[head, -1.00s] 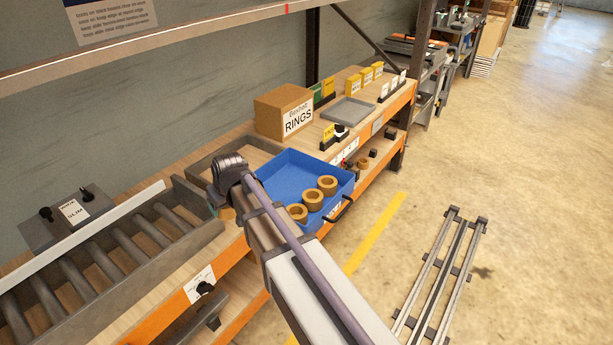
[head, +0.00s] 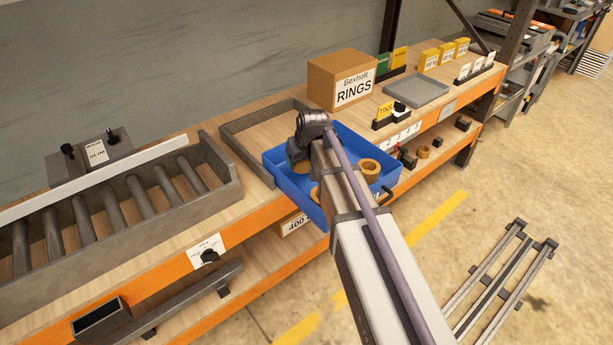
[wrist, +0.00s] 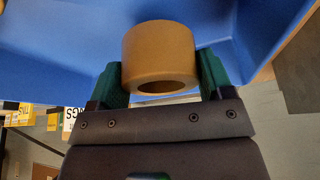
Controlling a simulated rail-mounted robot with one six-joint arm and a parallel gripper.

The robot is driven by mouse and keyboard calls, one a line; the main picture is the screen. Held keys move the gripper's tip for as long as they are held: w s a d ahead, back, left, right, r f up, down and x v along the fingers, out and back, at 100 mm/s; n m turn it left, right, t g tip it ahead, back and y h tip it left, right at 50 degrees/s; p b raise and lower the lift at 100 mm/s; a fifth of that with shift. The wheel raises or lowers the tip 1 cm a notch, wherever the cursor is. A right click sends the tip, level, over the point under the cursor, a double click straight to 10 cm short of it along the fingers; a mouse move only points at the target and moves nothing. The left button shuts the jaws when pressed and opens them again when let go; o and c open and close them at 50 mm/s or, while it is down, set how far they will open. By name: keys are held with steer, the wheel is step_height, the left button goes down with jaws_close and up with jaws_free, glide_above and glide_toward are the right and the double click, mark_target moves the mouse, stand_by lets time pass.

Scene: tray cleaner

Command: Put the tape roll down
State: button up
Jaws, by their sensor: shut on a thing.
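My gripper (wrist: 161,76) has green fingers and is shut on a tan tape roll (wrist: 158,52), one finger on each side, in the wrist view. The blue tray (wrist: 60,45) fills much of that view behind the roll. In the head view the gripper (head: 296,157) is over the left part of the blue tray (head: 345,134), partly hidden by my arm. The held roll (head: 301,168) shows low beside the arm. I cannot tell whether it touches the tray floor. Another tan roll (head: 370,169) sits in the tray's right part, and one more (head: 315,193) is mostly hidden by the arm.
A grey open tray (head: 235,128) adjoins on the left, with a roller conveyor (head: 110,208) beyond it. A "RINGS" box (head: 340,78) stands behind the blue tray. A flat grey tray (head: 416,91) and small card holders stand to the right on the shelf.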

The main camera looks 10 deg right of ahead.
mark_target(303, 166)
step_height(303, 166, down, 4)
steer(key=b, duration=0.4)
steer(key=shift+r+p, duration=0.3)
steer(key=shift+r, duration=0.05)
steer(key=shift+f, duration=0.2)
steer(key=o, duration=1)
steer(key=shift+c, duration=0.2)
steer(key=a+p+v, duration=0.1)
steer(key=p+v, duration=1)
steer(key=v, duration=0.2)
steer(key=s+f+m+g, duration=0.1)
steer(key=s+g, duration=0.3)
steer(key=s, duration=1.4)
steer(key=shift+s+d+f+m+h, duration=0.15)
steer(key=shift+d+f+m+h, duration=0.25)
steer(key=shift+m, duration=0.1)
